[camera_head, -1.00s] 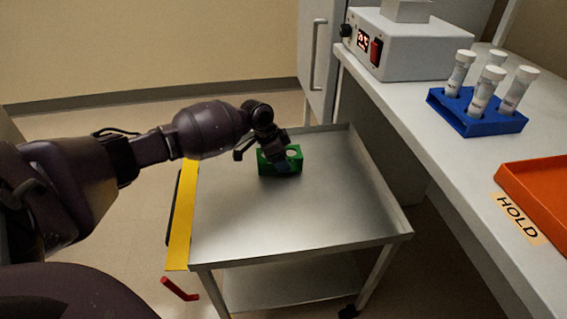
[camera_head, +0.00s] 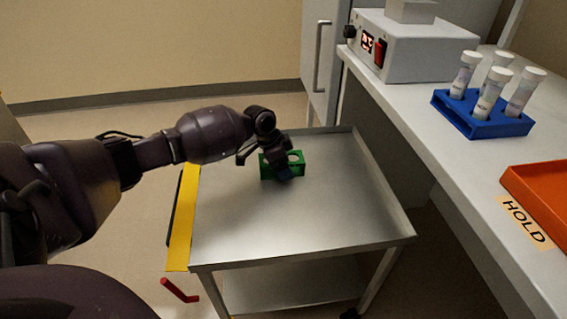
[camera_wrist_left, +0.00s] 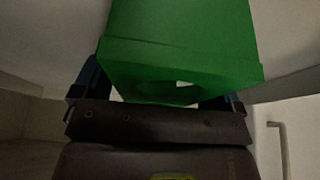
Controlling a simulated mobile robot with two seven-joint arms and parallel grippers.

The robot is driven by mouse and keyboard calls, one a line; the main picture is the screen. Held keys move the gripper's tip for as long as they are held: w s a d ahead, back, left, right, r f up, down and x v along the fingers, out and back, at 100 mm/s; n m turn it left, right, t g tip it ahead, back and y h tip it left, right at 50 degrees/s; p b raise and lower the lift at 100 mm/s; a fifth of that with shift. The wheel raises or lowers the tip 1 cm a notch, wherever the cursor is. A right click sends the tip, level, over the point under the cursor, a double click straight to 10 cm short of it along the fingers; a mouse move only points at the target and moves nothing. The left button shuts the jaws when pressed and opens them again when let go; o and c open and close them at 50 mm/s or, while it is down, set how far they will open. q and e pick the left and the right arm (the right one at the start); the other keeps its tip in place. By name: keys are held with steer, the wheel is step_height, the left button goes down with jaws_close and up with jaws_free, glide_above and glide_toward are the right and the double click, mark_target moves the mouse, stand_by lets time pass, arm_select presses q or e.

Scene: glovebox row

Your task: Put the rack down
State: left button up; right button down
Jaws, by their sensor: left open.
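The green rack (camera_head: 297,168) sits on the steel top of the cart (camera_head: 300,215), toward its far end. One round hole shows in its upper face. My left gripper (camera_head: 282,172) is at the rack and hides part of it. In the left wrist view the rack (camera_wrist_left: 185,55) fills the space ahead of my left gripper (camera_wrist_left: 163,88). The dark blue fingers are open, one to each side of the rack's near end. I cannot tell whether either finger touches it. My right gripper is not in view.
The cart has low rims and a yellow strip (camera_head: 182,222) on its left side. Its near top is clear. On the bench at right are a blue rack (camera_head: 480,122) with several capped tubes, a white device (camera_head: 420,52) and an orange tray (camera_head: 545,190).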

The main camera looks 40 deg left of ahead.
mark_target(270, 171)
arm_select(q)
steer(key=shift+r, duration=0.5)
steer(key=p+v, duration=0.2)
steer(key=v, duration=0.3)
steer(key=shift+w, duration=0.15)
steer(key=p+v, duration=0.2)
steer(key=v, duration=0.4)
steer(key=shift+s, duration=0.2)
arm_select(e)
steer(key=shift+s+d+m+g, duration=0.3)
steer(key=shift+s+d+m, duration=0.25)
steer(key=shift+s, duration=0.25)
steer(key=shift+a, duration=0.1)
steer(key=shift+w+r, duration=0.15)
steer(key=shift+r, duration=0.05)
